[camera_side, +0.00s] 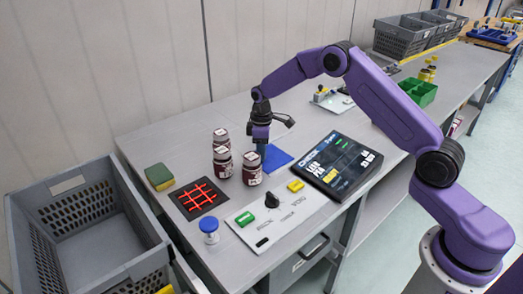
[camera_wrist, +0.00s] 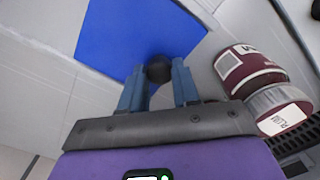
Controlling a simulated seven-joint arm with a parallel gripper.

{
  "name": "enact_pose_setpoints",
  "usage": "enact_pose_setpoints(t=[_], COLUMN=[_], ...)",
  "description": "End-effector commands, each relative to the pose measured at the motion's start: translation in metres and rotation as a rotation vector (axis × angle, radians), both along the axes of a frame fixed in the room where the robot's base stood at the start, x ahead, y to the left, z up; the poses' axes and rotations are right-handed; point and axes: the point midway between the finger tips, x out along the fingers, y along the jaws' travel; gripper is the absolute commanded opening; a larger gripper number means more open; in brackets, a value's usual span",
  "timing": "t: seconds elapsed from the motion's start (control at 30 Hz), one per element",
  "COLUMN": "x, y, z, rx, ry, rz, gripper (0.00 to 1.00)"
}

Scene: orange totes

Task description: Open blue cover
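The blue cover (camera_side: 279,157) lies flat in the grey worktop, just behind the row of dark-red jars. In the wrist view the cover (camera_wrist: 115,35) fills the upper middle, with a round black knob (camera_wrist: 158,70) near its edge. My gripper (camera_side: 262,148) points down at the cover's left side. In the wrist view the blue-grey fingers of my gripper (camera_wrist: 159,78) stand apart, one on each side of the knob. I cannot tell whether they press on it. The side view hides the knob behind the fingers.
Several dark-red jars (camera_side: 252,169) stand close left of my gripper; one jar (camera_wrist: 245,66) is near the right finger. A black screen (camera_side: 341,165) and a control panel with a green button (camera_side: 245,219) lie nearby. A grey crate (camera_side: 85,225) stands left.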

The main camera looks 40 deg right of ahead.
Motion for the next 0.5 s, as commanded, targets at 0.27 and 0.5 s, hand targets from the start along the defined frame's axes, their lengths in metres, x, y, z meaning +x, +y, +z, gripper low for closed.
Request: enact_pose_setpoints(t=[0.27,0.5], x=[0.0,0.0], y=[-0.008,-0.068], z=[0.0,0.001], rx=[0.0,-0.001], ry=[0.001,0.001], rz=[-0.003,-0.009], gripper=[0.0,0.0])
